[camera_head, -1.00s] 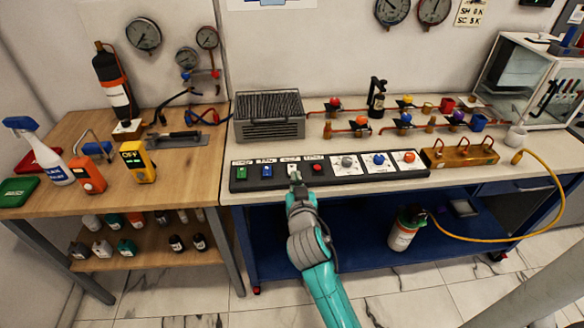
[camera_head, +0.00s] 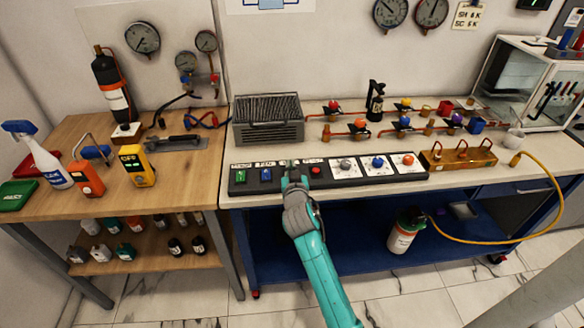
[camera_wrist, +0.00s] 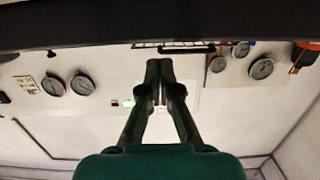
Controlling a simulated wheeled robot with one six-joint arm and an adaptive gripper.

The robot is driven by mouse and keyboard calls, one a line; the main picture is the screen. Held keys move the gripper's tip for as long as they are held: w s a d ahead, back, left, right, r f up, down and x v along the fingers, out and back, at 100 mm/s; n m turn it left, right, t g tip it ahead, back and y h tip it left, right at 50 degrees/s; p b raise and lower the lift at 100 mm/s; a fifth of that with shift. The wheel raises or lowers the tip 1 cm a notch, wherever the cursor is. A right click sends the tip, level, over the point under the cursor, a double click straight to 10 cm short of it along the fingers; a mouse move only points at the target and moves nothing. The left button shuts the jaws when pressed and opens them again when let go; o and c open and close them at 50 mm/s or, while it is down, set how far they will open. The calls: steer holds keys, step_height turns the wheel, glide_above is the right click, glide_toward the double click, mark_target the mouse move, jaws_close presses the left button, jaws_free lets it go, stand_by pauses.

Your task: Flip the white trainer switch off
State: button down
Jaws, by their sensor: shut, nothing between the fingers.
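The black switch panel (camera_head: 350,182) lies along the front edge of the light bench. It carries a green switch (camera_head: 240,176), a blue switch (camera_head: 266,174), a red button (camera_head: 315,170) and several knobs. The white trainer switch sits between the blue switch and the red button, but my gripper now covers most or all of it, and its position cannot be read. My gripper (camera_head: 290,172) is shut and empty, at the white switch's place; whether it touches the switch cannot be told. In the wrist view, its fingers (camera_wrist: 160,68) are together.
Behind the panel stand a grey grilled box (camera_head: 268,119) and red pipe runs with coloured valves. A brass block (camera_head: 458,155) is right of the panel. A yellow hose (camera_head: 553,180) loops at the right. The wooden bench (camera_head: 190,172) is at the left.

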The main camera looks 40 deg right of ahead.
steer(key=shift+w+d+f, duration=0.1)
steer(key=shift+f, duration=0.8)
